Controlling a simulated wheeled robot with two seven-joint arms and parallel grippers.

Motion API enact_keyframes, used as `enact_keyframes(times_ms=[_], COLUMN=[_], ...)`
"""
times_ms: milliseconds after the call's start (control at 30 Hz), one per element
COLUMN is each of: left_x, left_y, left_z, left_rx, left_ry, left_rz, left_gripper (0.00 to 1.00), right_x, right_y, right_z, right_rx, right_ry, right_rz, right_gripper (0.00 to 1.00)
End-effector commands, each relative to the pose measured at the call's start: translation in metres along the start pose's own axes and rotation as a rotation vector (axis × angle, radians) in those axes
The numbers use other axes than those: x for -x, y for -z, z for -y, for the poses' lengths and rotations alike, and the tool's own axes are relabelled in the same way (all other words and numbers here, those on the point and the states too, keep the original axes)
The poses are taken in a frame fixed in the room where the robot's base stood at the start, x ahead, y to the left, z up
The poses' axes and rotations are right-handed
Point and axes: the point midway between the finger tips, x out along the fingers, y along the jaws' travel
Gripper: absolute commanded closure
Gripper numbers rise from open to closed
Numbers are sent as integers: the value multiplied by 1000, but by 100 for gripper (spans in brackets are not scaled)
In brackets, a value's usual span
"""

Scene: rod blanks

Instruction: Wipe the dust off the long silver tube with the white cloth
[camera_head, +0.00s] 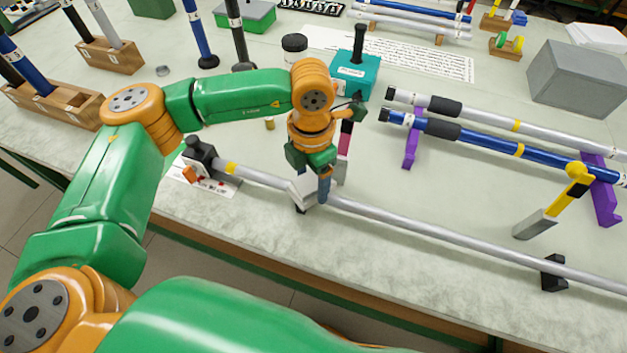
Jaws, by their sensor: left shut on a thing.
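The long silver tube (440,234) runs from the left middle down to the right edge, along the front of the table. It has a yellow band near its left end. That end sits in a black clamp (199,157), and a black support (553,273) stands under it at the right. My left gripper (316,190) is over the tube, right of the yellow band, shut on the white cloth (302,190). The cloth shows beside the fingers at the tube; its exact contact is partly hidden. Dust cannot be made out. My right gripper is not in view.
Behind the tube, a silver rod (485,117) and a blue rod (480,136) rest on purple stands (411,146). A teal box (356,76) and a grey box (580,80) stand farther back.

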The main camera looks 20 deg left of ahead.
Motion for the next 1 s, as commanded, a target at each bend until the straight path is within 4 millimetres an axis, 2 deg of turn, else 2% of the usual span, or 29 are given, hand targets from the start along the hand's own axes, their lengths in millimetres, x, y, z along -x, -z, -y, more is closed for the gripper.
enact_keyframes(times_ms=[100,600,800,1000], left_x=[25,70,81,80], left_y=[-1,-2,-2,-2], left_z=[-2,-7,-8,-8], left_rx=[-1,-3,-3,-4], left_ry=[-2,-1,0,0], left_rz=[4,2,1,1], left_gripper=[80,80,80,80], right_x=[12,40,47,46], right_y=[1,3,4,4], right_z=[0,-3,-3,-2], right_rx=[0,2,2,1], right_ry=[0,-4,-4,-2], right_rz=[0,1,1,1], right_gripper=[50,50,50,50])
